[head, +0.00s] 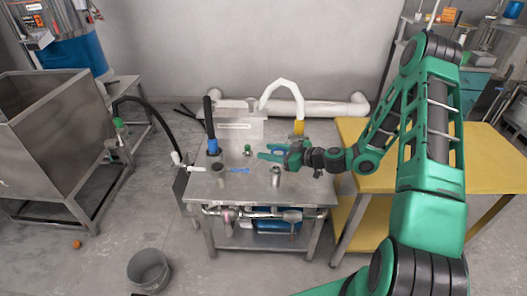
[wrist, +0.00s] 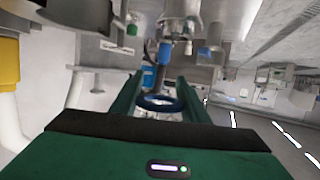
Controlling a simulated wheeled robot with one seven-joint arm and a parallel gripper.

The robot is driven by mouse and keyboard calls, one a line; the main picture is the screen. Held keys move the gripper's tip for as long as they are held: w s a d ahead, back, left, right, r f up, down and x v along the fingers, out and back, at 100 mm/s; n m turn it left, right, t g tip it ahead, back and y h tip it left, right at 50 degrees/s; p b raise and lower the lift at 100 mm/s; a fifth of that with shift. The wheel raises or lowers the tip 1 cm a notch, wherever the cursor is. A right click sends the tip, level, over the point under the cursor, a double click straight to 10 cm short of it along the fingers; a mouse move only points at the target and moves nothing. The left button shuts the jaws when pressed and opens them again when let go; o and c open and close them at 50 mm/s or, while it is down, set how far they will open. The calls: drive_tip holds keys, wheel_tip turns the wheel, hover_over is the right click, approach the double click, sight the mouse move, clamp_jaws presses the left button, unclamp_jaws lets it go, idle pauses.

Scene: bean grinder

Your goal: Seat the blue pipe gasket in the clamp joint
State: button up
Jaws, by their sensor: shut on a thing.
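My gripper (head: 268,152) is above the metal worktable (head: 237,188), pointing left with its green fingers level. In the wrist view my gripper (wrist: 160,98) is shut on the blue pipe gasket (wrist: 160,102), a dark blue ring held between the fingers. The gasket is too small to make out in the head view. I cannot tell which belongs to the clamp joint. The gasket is apart from both.
A black-and-blue upright handle (head: 210,130) and a small green fitting (head: 247,150) stand behind. A white curved pipe (head: 283,88) rises at the back. A yellow table (head: 490,155) adjoins on the right.

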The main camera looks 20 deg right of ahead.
sight(272, 169)
drive_tip(key=shift+s+a+f, duration=0.1)
drive_tip(key=shift+a+f, duration=0.05)
drive_tip(key=shift+f, duration=0.8)
drive_tip(key=shift+s+a+f, duration=0.1)
drive_tip(key=shift+a+f, duration=0.05)
drive_tip(key=shift+f, duration=0.85)
drive_tip(key=shift+a+f, duration=0.15)
drive_tip(key=shift+f, duration=0.8)
drive_tip(key=shift+f, duration=0.8)
drive_tip(key=shift+s+f, duration=0.3)
drive_tip(key=shift+f, duration=0.1)
drive_tip(key=shift+w+r, duration=0.3)
drive_tip(key=shift+r, duration=0.2)
idle(1.4)
drive_tip(key=shift+s+f, duration=0.3)
drive_tip(key=shift+f, duration=0.15)
idle(0.7)
drive_tip(key=shift+w+r, duration=0.15)
drive_tip(key=shift+r, duration=0.15)
idle(0.5)
